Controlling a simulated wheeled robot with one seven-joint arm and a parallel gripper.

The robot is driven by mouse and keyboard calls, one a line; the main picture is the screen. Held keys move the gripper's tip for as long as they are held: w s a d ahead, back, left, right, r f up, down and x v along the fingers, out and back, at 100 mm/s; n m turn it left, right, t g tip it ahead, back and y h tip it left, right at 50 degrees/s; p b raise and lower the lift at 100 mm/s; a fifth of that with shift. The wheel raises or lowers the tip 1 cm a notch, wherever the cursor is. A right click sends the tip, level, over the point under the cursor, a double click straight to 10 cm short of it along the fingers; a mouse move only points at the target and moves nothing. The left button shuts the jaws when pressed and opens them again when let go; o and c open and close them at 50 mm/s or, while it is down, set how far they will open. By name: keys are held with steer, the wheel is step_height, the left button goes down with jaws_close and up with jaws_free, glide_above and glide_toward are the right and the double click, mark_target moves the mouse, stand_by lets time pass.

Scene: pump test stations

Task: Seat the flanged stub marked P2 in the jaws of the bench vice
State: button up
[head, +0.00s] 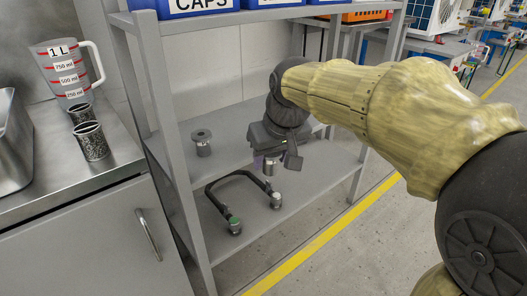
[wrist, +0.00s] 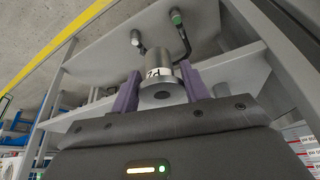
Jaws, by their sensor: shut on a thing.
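The flanged stub (wrist: 161,92) is a grey metal cylinder with a flange and a white label. My gripper (wrist: 163,80) has purple fingers closed on either side of the stub. In the head view the stub (head: 270,170) hangs below my gripper (head: 266,160), over the grey shelf. I cannot tell whether its lower end touches the shelf. The bench vice is not in view.
A similar flanged piece (head: 202,146) stands on the shelf to the left. A black hose (head: 238,178) with green-marked and white ends lies close by. Grey rack posts (head: 166,110) and an upper shelf with blue bins (head: 195,6) surround my arm. A counter (head: 65,187) stands left.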

steer(key=shift+w, duration=0.1)
steer(key=shift+w+p, duration=0.25)
steer(key=shift+p, duration=0.3)
steer(key=w+d+f+m+p, duration=0.2)
steer(key=d+f+p, duration=0.2)
steer(key=f+p, duration=0.3)
steer(key=w+d+f+m+h+p, duration=0.1)
steer(key=d+f+p, duration=0.4)
steer(key=p, duration=0.9)
step_height(320, 180, down, 2)
steer(key=shift+w+f+m+p, duration=0.2)
steer(key=shift+w+m+p, duration=0.2)
steer(key=shift+w, duration=0.2)
